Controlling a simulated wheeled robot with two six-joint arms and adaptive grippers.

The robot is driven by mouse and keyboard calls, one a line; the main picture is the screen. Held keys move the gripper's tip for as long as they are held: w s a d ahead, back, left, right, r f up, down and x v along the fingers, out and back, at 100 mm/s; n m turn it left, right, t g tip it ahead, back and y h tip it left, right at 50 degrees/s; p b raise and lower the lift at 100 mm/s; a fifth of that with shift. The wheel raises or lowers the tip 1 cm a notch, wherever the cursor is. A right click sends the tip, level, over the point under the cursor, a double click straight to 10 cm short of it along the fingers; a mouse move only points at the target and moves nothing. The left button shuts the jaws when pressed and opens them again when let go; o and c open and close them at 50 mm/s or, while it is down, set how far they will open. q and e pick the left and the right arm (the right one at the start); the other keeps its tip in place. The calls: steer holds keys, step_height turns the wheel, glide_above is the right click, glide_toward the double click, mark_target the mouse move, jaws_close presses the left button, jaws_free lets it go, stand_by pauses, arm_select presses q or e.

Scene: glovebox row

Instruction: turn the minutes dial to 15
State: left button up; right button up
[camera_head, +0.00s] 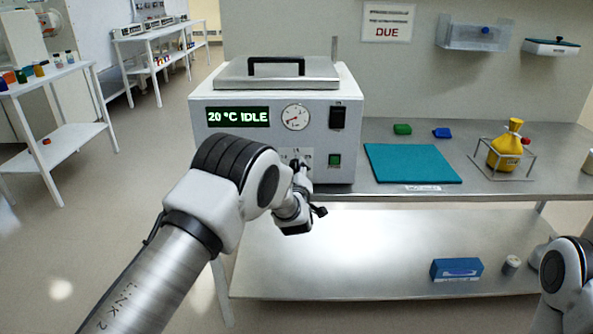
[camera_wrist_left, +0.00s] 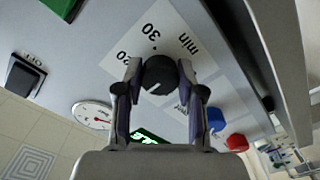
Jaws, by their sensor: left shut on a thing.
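The minutes dial (camera_wrist_left: 160,72) is a dark round knob on a white scale plate (camera_wrist_left: 185,45) on the front of the white water bath (camera_head: 225,140). The plate shows "min" and numbers, including 30. A short white mark shows on the dial's face, but I cannot tell which number it points to. My left gripper (camera_wrist_left: 160,80) has one finger on each side of the dial and is shut on it. In the head view the left gripper (camera_head: 301,168) is at the bath's lower front, and my arm partly hides the panel there. My right gripper is out of view.
The bath's display (camera_head: 238,117) reads "20 °C IDLE", beside a round gauge (camera_head: 295,117), a black switch (camera_head: 338,117) and a green switch (camera_head: 335,160). A teal mat (camera_head: 412,163) and a yellow bag (camera_head: 506,150) in a wire stand are to the right on the steel bench (camera_head: 385,188).

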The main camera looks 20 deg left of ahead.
arm_select(q)
steer(key=o, duration=1.1)
steer(key=shift+o, duration=0.2)
steer(key=v, duration=1.2)
